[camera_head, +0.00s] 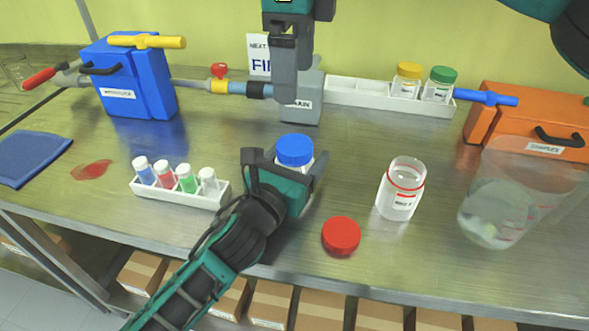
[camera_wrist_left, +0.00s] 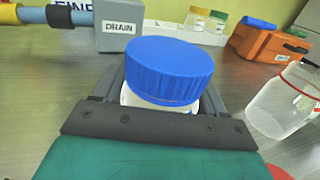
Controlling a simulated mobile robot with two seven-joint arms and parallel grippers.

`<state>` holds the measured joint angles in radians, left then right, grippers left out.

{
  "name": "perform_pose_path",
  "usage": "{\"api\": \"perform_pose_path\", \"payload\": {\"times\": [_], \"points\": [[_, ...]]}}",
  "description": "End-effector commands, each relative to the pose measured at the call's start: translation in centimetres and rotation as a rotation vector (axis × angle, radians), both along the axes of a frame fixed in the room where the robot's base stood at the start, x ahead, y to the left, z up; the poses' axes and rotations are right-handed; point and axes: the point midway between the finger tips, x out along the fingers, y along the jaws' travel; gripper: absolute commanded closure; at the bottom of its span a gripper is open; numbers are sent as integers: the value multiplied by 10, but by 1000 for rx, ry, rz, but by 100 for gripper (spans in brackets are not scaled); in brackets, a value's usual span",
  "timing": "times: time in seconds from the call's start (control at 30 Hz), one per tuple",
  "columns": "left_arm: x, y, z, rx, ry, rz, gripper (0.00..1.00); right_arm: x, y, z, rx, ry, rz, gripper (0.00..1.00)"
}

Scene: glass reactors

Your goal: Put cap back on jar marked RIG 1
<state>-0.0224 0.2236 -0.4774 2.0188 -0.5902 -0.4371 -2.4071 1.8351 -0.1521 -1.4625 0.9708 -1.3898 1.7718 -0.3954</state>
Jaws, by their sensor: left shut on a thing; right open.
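A jar with a blue cap (camera_head: 295,150) stands on the bench between the fingers of my left gripper (camera_head: 287,168), which is shut on its body. In the left wrist view the blue cap (camera_wrist_left: 170,70) sits on the jar's top, above the white body (camera_wrist_left: 150,102). This jar's label is hidden. To the right an uncapped clear jar (camera_head: 400,190) with a red ring and a small label stands upright; its label is too small to read surely. A loose red cap (camera_head: 341,236) lies flat near the front edge. My right gripper (camera_head: 286,95) is open, pointing down above the back.
A vial rack (camera_head: 180,190) stands left of my left gripper. A large clear beaker (camera_head: 495,215) and orange box (camera_head: 530,122) are at right. At the back are a blue box (camera_head: 128,80), the grey drain block (camera_head: 300,108) and a white tray (camera_head: 350,95) with two capped jars.

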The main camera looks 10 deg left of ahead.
Motion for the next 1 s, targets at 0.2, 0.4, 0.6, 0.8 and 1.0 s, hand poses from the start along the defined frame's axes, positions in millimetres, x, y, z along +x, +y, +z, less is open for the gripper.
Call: {"api": "perform_pose_path", "payload": {"times": [0.2, 0.4, 0.6, 0.8, 1.0], "points": [[0, 0, 0, 0, 0, 0, 14, 0, 0, 0, 0, 0, 0, 9], [0, 0, 0, 0, 0, 0, 0, 0, 0, -1, 0, 0, 0, 9], [-1, 0, 0, 0, 0, 0, 0, 0, 0, -1, 0, 0, 0, 9], [-22, 5, -1, 2, 3, -1, 0, 0, 0, 0, 0, 0, 0, 9], [-61, 15, -2, 0, 5, -1, 0, 0, 0, -2, 0, 0, 0, 9]]}}
